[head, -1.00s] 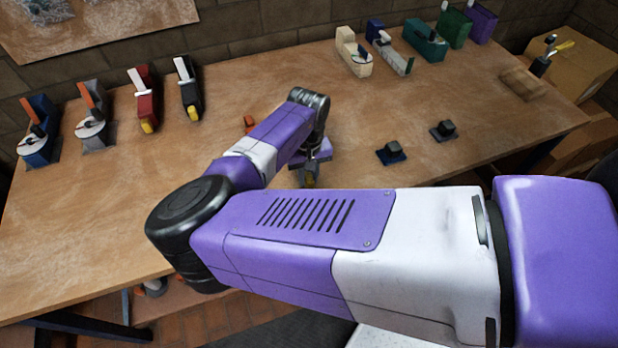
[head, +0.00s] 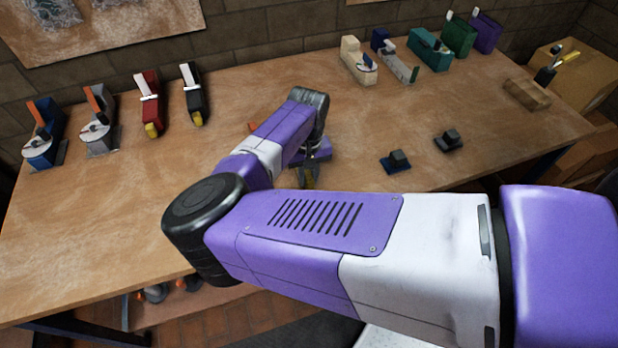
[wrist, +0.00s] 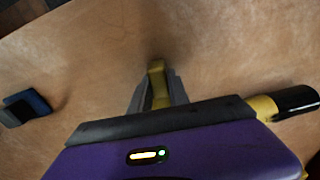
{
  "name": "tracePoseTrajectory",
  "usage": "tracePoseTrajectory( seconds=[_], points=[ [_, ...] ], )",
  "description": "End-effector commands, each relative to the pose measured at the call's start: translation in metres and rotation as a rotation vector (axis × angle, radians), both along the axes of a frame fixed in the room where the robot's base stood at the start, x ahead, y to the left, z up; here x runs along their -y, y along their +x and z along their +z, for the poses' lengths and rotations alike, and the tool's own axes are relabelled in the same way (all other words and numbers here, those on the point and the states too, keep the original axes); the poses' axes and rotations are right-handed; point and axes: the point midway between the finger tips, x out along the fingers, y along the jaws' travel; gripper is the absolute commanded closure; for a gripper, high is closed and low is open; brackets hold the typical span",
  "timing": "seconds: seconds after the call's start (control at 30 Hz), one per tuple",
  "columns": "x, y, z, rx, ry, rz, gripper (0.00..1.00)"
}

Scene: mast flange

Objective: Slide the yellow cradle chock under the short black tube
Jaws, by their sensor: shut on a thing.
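My gripper (wrist: 158,92) is shut on the yellow chock (wrist: 157,84), a narrow yellow piece seen between the fingers in the wrist view. In the head view my gripper (head: 309,178) points down close to the tabletop, and a bit of yellow shows at its tips. Whether the chock touches the table is unclear. A short black tube (wrist: 298,100) shows at the right edge of the wrist view, beside my gripper. A yellow part (wrist: 264,107) adjoins its left end, partly hidden by my gripper's body. In the head view my arm hides the tube.
Several tools line the back left. The left front is clear.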

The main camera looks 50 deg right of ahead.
Motion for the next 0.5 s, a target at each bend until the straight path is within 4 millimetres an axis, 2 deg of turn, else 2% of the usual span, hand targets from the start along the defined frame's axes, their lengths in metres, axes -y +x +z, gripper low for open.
tracePoseTrajectory(
  seconds=[0.5],
  points=[
    [0.0049,0.0072,0.0003,-0.001,-0.001,0.0,1.0]
  ],
)
